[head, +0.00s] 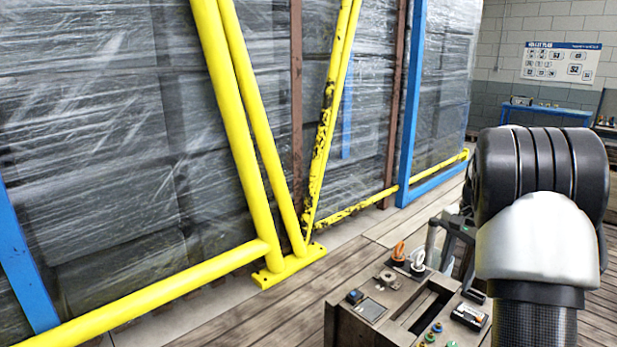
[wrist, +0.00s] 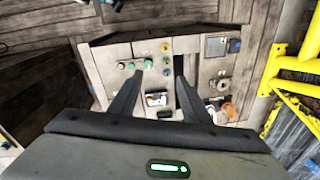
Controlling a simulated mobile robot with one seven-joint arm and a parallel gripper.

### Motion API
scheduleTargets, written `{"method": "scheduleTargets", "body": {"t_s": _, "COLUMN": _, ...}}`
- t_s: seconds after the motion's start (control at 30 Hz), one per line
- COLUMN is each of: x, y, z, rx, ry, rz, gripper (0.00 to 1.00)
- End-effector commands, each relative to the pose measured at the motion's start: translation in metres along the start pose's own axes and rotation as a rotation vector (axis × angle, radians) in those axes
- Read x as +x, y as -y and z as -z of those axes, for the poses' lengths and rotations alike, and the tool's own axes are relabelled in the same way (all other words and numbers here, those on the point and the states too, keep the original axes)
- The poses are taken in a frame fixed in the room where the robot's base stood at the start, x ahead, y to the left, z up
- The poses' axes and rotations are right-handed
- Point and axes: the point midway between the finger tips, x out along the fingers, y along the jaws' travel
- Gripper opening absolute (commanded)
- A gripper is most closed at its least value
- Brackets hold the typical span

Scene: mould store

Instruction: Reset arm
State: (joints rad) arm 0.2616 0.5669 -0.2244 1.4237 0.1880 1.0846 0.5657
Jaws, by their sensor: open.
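My gripper (wrist: 158,100) is open in the wrist view, its two black fingers spread apart with nothing between them. Beyond the fingers is a beige control panel (wrist: 195,47) with a dark slot, coloured knobs and a small white-faced switch. The same control panel (head: 372,283) shows in the head view at the bottom, left of my arm. An orange part and a white ring-shaped part stand on its far side.
A yellow tubular guard (head: 165,291) stands on the plank floor (head: 225,312), left of the panel. Behind it are film-wrapped dark stacks (head: 110,150) with blue and brown posts. A blue table (head: 545,111) stands at the back right, below a wall poster (head: 562,62).

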Motion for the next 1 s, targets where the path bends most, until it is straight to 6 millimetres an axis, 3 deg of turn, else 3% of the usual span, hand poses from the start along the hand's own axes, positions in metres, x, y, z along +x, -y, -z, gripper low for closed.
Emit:
{"method": "scheduleTargets", "body": {"t_s": 0.03, "x": -0.023, "y": 0.002, "z": -0.018, "rx": -0.048, "ry": -0.010, "rz": 0.024, "gripper": 0.43}}
{"method": "scheduleTargets", "body": {"t_s": 0.2, "x": -0.077, "y": -0.003, "z": -0.078, "rx": -0.225, "ry": -0.045, "rz": 0.084, "gripper": 0.43}}
{"method": "scheduleTargets", "body": {"t_s": 0.5, "x": -0.139, "y": -0.040, "z": -0.189, "rx": -0.558, "ry": -0.136, "rz": 0.167, "gripper": 0.43}}
{"method": "scheduleTargets", "body": {"t_s": 0.7, "x": -0.152, "y": -0.079, "z": -0.255, "rx": -0.781, "ry": -0.218, "rz": 0.200, "gripper": 0.43}}
{"method": "scheduleTargets", "body": {"t_s": 1.0, "x": -0.142, "y": -0.127, "z": -0.311, "rx": -1.018, "ry": -0.327, "rz": 0.215, "gripper": 0.43}}
